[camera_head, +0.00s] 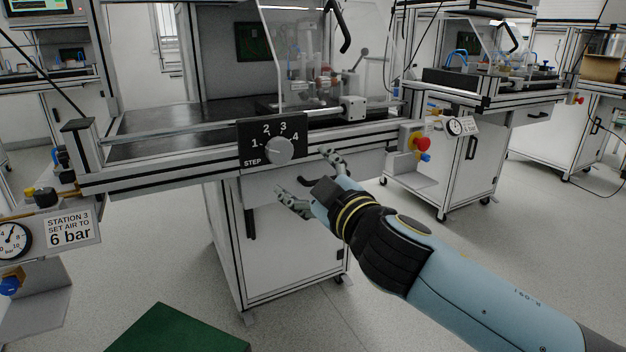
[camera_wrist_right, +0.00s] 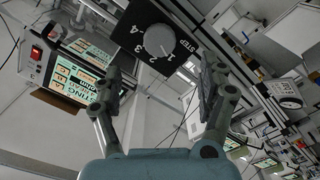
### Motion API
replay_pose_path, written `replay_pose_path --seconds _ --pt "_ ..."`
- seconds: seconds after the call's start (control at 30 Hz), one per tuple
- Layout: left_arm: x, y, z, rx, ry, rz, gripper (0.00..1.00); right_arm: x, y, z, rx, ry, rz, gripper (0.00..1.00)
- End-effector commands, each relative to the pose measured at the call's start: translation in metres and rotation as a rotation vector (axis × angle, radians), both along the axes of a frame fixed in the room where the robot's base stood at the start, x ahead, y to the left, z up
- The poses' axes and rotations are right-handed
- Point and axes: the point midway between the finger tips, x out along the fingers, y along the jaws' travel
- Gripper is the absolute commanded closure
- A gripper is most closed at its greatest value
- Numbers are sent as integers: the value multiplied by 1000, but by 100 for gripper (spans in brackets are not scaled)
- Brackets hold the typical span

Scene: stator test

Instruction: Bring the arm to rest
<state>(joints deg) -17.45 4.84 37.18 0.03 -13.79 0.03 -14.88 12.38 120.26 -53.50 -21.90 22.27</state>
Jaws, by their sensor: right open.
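My right gripper (camera_head: 306,177) is open and empty in front of the workbench, just below and to the right of the step dial's panel. Its two fingers are spread apart, with a visible gap to the grey dial knob (camera_head: 279,151). The knob sits on a black panel (camera_head: 250,134) marked STEP with numbers 1 to 4. In the right wrist view, the open gripper (camera_wrist_right: 162,88) has the knob (camera_wrist_right: 158,40) ahead, beyond and between its fingers. The knob's exact setting is too small to tell. My left gripper is not in view.
The bench front rail (camera_head: 180,160) runs close behind my right gripper. A red button (camera_head: 421,143) sits to the right. A gauge (camera_head: 14,240) and a "6 bar" sign (camera_head: 69,229) are at the left. A green surface (camera_head: 180,330) is at the bottom. Open floor lies below the arm.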

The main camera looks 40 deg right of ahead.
Motion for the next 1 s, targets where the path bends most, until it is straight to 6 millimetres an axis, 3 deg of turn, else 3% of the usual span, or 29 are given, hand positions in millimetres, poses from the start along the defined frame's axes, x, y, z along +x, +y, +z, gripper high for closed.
replay_pose_path --seconds 0.2,0.83,0.93,1.0 --pt "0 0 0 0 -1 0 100 -18 4 0 0 0 0 24" --pt "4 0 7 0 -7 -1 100 -18 5 4 7 4 -6 24" --pt "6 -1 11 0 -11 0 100 -18 -1 -37 36 87 -22 24" --pt "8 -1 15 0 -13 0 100 -23 -5 -83 80 177 -35 24"
